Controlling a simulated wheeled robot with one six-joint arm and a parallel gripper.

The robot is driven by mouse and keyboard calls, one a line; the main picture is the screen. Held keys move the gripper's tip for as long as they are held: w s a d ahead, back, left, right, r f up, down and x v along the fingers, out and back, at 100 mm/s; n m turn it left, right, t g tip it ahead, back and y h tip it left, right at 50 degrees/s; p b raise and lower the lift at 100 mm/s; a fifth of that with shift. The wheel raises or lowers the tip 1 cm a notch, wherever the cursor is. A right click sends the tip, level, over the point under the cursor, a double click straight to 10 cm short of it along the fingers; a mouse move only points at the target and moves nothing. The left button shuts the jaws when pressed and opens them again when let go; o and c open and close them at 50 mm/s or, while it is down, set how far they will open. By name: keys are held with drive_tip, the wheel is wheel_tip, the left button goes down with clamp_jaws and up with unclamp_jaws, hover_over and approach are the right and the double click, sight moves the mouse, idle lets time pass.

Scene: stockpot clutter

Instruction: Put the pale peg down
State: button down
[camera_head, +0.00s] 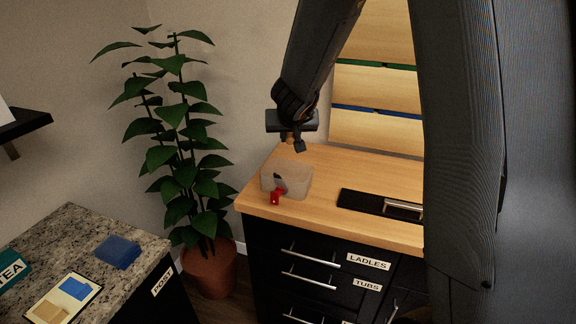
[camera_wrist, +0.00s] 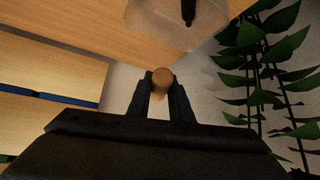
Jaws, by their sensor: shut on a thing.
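My gripper (camera_wrist: 160,82) is shut on the pale peg (camera_wrist: 162,77), whose round tan end shows between the two fingers in the wrist view. In the head view my gripper (camera_head: 294,143) hangs above the back left part of the wooden counter (camera_head: 336,172), behind and above a clear tub. A small bit of the peg (camera_head: 290,136) shows there between the fingers. Most of the peg is hidden by the gripper.
The clear tub (camera_head: 299,184) stands near the counter's left front edge with a dark item inside. A red object (camera_head: 276,197) is at its front. A black tray (camera_head: 362,203) with a handle lies to the right. A potted plant (camera_head: 176,135) stands left of the counter.

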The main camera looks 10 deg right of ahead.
drive_tip(key=shift+f+b, duration=1.9)
drive_tip(key=shift+f, duration=1.65)
drive_tip(key=shift+f, duration=0.1)
drive_tip(key=shift+f+b, duration=0.35)
drive_tip(key=shift+f, duration=0.2)
drive_tip(key=c, duration=1.6)
unclamp_jaws()
drive_tip(key=shift+s+f, duration=0.15)
